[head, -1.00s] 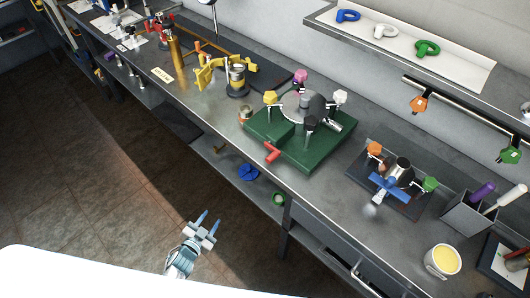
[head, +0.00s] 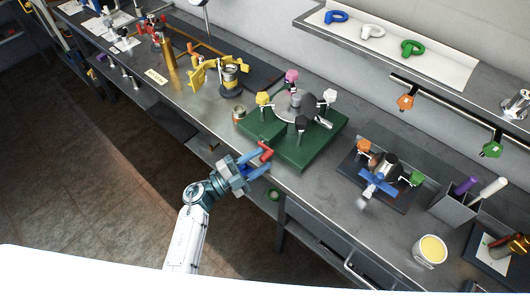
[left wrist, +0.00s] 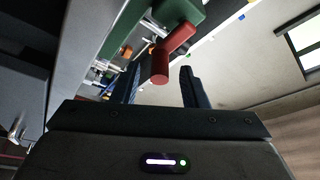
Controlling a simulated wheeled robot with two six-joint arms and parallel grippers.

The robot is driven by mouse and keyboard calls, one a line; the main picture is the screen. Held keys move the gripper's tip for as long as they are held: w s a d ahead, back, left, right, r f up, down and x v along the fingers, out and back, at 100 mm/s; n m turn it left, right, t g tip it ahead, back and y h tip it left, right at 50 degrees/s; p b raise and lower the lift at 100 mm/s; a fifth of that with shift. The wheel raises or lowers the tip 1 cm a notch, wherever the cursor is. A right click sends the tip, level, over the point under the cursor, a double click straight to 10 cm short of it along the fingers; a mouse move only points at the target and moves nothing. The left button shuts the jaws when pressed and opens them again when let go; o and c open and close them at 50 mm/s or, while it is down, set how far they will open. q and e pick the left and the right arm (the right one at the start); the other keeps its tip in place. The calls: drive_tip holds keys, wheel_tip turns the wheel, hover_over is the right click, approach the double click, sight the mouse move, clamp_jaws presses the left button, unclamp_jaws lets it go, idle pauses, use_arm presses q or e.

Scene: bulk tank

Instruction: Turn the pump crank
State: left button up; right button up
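A red crank (head: 265,152) sticks out from the front side of a green base (head: 313,150) on the bench. The base carries a round grey unit with several coloured knobs. My left gripper (head: 260,161) is open at the bench's front edge, with its blue fingers close to the crank. In the left wrist view the red crank (left wrist: 174,52) shows between and just beyond the two open fingers (left wrist: 160,85). I cannot tell whether a finger touches it. My right gripper is not in view.
A black plate with a blue-handled valve (head: 378,184) stands to the right. A yellow clamp fixture (head: 212,72) and a small jar (head: 239,115) are to the left. A pen holder (head: 455,205) and a yellow-filled cup (head: 431,250) are at the right.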

use_arm(q)
drive_tip(key=shift+x, duration=1.25)
clamp_jaws()
drive_tip(key=shift+f+m+g+p, duration=0.2)
drive_tip(key=shift+m+g+p, duration=0.15)
drive_tip(key=shift+m, duration=0.45)
